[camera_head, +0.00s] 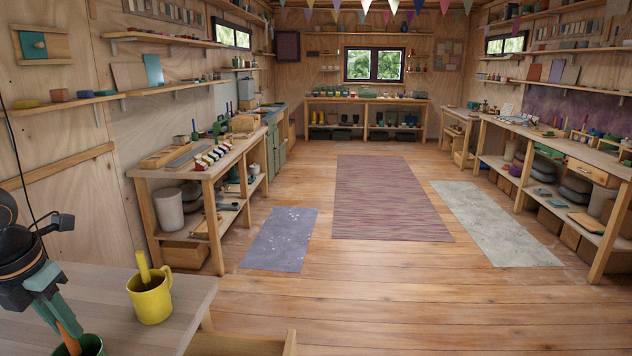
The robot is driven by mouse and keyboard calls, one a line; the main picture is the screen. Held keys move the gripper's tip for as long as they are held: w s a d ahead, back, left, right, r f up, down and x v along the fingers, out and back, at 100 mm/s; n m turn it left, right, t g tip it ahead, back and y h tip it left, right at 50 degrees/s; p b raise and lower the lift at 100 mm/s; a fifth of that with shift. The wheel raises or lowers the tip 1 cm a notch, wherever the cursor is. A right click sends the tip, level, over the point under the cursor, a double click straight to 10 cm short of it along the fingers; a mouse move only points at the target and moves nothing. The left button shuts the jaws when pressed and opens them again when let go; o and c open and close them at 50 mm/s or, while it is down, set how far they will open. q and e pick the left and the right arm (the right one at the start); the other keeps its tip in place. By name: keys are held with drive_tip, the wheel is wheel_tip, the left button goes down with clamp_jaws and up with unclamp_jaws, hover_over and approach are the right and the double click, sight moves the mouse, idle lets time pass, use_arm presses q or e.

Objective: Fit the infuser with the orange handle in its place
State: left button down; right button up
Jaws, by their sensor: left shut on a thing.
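My left gripper (54,316) points down at the lower left of the head view, above the near table. It is shut on the orange handle (69,335) of the infuser. The handle is tilted and its lower end goes down to a green cup (93,347) at the bottom edge. The infuser's lower part is hidden, so I cannot tell how deep it sits in the cup. A yellow mug (151,303) stands to the right with a yellow handle (144,270) sticking up out of it. My right gripper is not in view.
The near table (190,290) is bare around the yellow mug. A wooden edge (240,343) shows just right of it. A cluttered workbench (207,167) stands further back on the left. The floor with its rugs (390,200) is open in the middle.

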use_arm(q)
drive_tip(key=shift+r+p, duration=1.5)
drive_tip(key=shift+r, duration=1.05)
drive_tip(key=shift+f, duration=0.15)
drive_tip(key=shift+f+b, duration=0.45)
drive_tip(key=shift+f, duration=0.05)
wheel_tip(320, 180, down, 4)
drive_tip(key=shift+r+b, duration=0.1)
drive_tip(key=shift+b, duration=1.1)
drive_tip(key=r+p, duration=0.3)
drive_tip(key=p, duration=0.1)
drive_tip(key=shift+s+r, duration=0.35)
drive_tip(key=shift+s, duration=0.05)
drive_tip(key=shift+f, duration=0.15)
